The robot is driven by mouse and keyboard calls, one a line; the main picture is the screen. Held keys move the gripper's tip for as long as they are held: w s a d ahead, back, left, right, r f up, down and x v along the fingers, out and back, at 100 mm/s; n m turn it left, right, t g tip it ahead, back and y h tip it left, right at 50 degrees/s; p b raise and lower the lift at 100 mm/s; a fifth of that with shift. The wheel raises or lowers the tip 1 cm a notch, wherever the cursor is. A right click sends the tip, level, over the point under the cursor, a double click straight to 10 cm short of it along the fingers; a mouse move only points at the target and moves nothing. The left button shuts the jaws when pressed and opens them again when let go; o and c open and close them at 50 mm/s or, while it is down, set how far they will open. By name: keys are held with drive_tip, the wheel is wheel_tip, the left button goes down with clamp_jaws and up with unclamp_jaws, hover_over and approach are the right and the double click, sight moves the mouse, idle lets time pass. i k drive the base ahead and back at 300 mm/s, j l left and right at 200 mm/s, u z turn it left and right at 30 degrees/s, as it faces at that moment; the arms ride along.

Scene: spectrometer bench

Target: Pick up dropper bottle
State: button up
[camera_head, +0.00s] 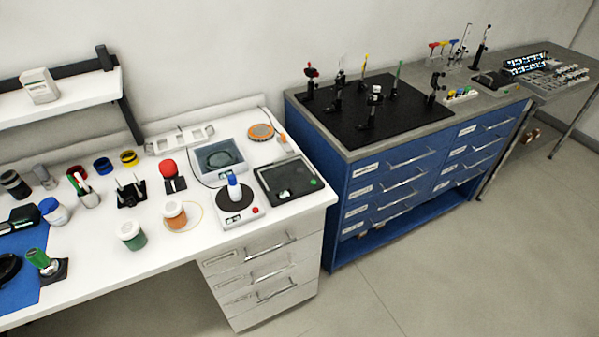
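No bottle can be told for certain as the dropper bottle at this size. A white container with a blue lid (54,211) stands at the left of the white bench (110,272). Two more lidded jars, one green and white (132,236) and one orange (175,215), stand near the middle of the bench. My gripper is not in view.
A red-topped item (169,172) and a black rack (131,193) stand behind the jars. A black tray (288,182) lies right of the device. Blue drawers (400,180) under a grey top stand further right. Open floor (480,250) lies in front.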

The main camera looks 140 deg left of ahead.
sight(235, 193)
drive_tip(key=u, duration=4.75)
drive_tip(key=i+l+u, duration=0.1)
drive_tip(key=u, duration=0.3)
drive_tip(key=i+l+u, duration=0.15)
drive_tip(key=u, duration=0.2)
drive_tip(key=i+l+u, duration=0.15)
drive_tip(key=u, duration=0.25)
